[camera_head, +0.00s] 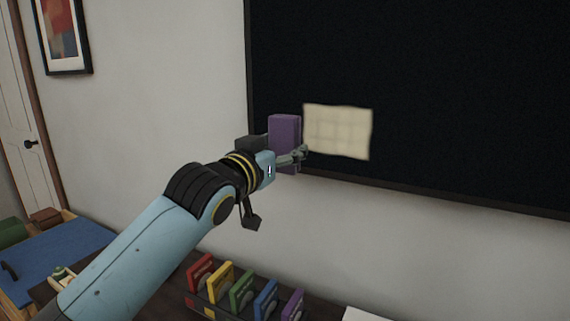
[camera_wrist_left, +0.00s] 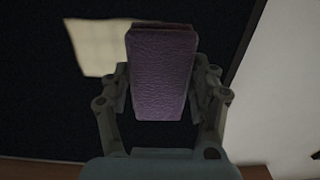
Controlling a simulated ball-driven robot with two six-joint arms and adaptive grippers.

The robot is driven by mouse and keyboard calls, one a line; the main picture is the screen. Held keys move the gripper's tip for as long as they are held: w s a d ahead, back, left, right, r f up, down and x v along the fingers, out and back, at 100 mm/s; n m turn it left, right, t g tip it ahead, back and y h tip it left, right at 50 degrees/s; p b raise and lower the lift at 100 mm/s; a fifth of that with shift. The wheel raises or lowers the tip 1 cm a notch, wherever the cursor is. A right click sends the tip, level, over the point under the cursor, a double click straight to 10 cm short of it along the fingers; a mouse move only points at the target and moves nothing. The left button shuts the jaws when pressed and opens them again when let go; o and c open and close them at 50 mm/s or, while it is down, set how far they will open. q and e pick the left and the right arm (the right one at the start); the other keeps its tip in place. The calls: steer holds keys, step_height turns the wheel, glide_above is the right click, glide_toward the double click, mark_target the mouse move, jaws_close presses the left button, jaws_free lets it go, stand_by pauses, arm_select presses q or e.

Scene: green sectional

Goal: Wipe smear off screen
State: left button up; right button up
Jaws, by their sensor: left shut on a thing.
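A large black screen (camera_head: 440,80) hangs on the wall. A pale cream, roughly square smear (camera_head: 338,131) with a faint grid and soft edges shows low on its left side. The smear also shows in the left wrist view (camera_wrist_left: 98,45). My left gripper (camera_head: 301,153) is shut on a purple block (camera_head: 284,128). In the left wrist view the block (camera_wrist_left: 160,75) stands upright between the fingers. The block is just left of the smear, near the screen's lower left corner. I cannot tell whether it touches the screen. My right gripper is not in view.
Below the screen, a dark rack (camera_head: 235,306) holds several coloured cases upright. A white flat thing (camera_head: 367,314) lies at the bottom edge. A blue-topped table (camera_head: 52,258) stands at lower left. A framed picture (camera_head: 62,35) hangs at upper left. The wall below the screen is clear.

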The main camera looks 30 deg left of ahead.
arm_select(q)
steer(key=shift+w, duration=0.25)
steer(key=shift+w+a+b, duration=0.25)
steer(key=shift+w+b, duration=0.2)
steer(key=shift+w, duration=0.4)
steer(key=w+b, duration=0.1)
steer(key=w, duration=0.1)
steer(key=shift+w+f, duration=0.1)
steer(key=shift+w, duration=0.7)
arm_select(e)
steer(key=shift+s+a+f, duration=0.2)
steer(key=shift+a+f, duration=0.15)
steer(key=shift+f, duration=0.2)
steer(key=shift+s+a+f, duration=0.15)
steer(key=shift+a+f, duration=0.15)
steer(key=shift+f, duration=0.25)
arm_select(q)
steer(key=shift+w, duration=0.35)
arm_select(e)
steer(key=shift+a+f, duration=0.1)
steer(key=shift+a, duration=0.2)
arm_select(q)
steer(key=shift+w+a, duration=0.1)
steer(key=shift+w, duration=0.55)
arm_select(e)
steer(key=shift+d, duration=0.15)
